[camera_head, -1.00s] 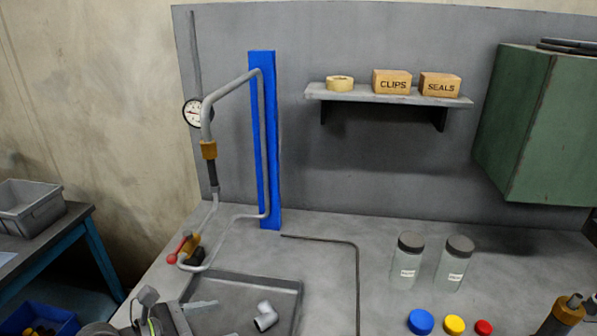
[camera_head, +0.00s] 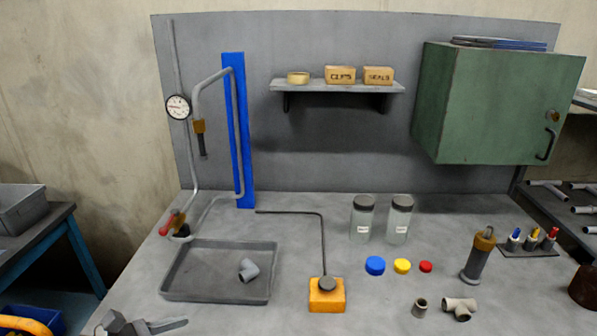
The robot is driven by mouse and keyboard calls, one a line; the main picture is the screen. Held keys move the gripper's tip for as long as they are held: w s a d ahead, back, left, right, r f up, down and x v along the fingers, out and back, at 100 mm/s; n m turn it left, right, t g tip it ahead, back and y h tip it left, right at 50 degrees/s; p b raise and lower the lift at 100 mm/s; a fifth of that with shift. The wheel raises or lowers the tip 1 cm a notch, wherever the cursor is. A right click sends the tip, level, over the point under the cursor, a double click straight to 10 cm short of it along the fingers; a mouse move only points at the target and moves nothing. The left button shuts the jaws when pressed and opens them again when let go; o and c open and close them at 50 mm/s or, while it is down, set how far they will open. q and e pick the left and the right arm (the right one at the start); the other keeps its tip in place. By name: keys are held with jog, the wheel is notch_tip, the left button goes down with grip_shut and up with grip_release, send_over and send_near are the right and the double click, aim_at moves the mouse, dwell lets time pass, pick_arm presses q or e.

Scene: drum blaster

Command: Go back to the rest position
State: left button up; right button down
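My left gripper (camera_head: 142,326) shows at the bottom left edge of the head view, partly cut off. One grey finger points right, and I see nothing held in it; I cannot tell how wide its fingers stand. It is below and in front of the grey tray (camera_head: 165,288), apart from it in the picture. A grey pipe elbow (camera_head: 249,270) lies in the tray. My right gripper is not in view.
A red-handled valve (camera_head: 172,224) and bent pipe stand behind the tray. An orange block (camera_head: 327,296), two jars (camera_head: 362,222), coloured caps (camera_head: 375,266), a dark cylinder (camera_head: 478,262) and pipe fittings (camera_head: 460,307) stand rightward. A blue-framed side table (camera_head: 75,250) is left.

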pick_arm(q)
jog(key=s+a+f+m+g+y, duration=0.2)
jog(key=s+a+f+m+y, duration=0.15)
jog(key=s+f+m, duration=0.35)
jog(key=s+a+f+m+g+y, duration=0.1)
jog(key=s+a+f+m+y, duration=0.2)
jog(key=s+m, duration=0.5)
jog(key=s+a+f+m+g+y, duration=0.25)
jog(key=s+f+m+y, duration=0.2)
jog(key=m, duration=0.55)
notch_tip(320, 180, down, 22)
jog(key=a+g+p, duration=0.1)
jog(key=a+p, duration=0.1)
jog(key=s+d+f+g+p, duration=0.1)
jog(key=s+f, duration=1.3)
jog(key=s, duration=0.1)
jog(key=shift+s+d+p, duration=0.15)
jog(key=shift+s+p, duration=0.05)
jog(key=shift+p, duration=0.2)
